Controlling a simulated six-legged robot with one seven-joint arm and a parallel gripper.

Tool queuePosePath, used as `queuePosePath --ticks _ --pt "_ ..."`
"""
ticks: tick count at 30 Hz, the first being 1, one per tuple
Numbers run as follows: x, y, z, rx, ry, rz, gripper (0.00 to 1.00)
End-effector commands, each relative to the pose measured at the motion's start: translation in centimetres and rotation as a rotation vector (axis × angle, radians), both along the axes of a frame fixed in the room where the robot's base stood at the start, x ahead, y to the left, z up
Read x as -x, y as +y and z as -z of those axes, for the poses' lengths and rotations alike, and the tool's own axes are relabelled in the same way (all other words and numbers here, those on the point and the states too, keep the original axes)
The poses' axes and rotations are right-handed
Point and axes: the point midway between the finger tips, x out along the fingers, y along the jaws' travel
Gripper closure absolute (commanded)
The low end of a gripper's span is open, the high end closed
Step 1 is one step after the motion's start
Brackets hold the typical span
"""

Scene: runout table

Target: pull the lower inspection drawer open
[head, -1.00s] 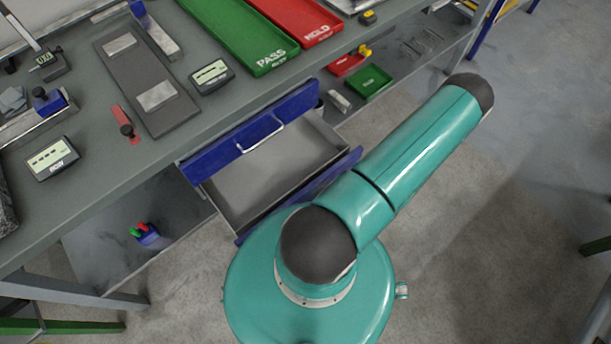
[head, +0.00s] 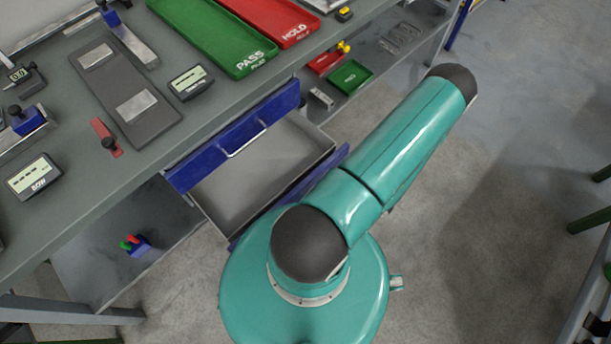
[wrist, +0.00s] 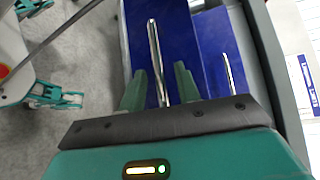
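The lower inspection drawer (head: 238,192) is pulled out in the head view, its grey inside bare. Its blue front (head: 322,173) is partly hidden behind my arm. The upper drawer's blue front (head: 205,162), with a pale bar handle (head: 246,141), sits flush above it. In the wrist view, my gripper (wrist: 160,68) has its two green fingers apart on either side of the lower drawer's metal handle (wrist: 153,40), with gaps showing beside the bar. The upper handle (wrist: 229,72) is to the right, outside the fingers. My gripper is hidden in the head view.
The bench top holds a green PASS tray (head: 205,35), a red HOLD tray (head: 278,20), a dark plate (head: 128,98) and gauges (head: 188,82). A lower shelf (head: 90,250) carries small items. The floor at right (head: 480,200) is clear.

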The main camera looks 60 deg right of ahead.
Motion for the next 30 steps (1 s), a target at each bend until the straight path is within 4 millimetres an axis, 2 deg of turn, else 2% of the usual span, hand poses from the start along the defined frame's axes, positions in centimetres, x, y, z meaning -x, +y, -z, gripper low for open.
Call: queuePosePath --ticks 9,15,21,30 --pt "6.0 -3.3 -1.0 0.003 0.002 0.0 0.67" --pt "9.2 -5.1 -1.5 0.002 0.0 0.001 0.67" --pt "10.5 -5.8 -1.8 0.0 0.0 -0.001 0.67" --pt "10.6 -5.9 -1.8 -0.001 -0.001 -0.001 0.67"
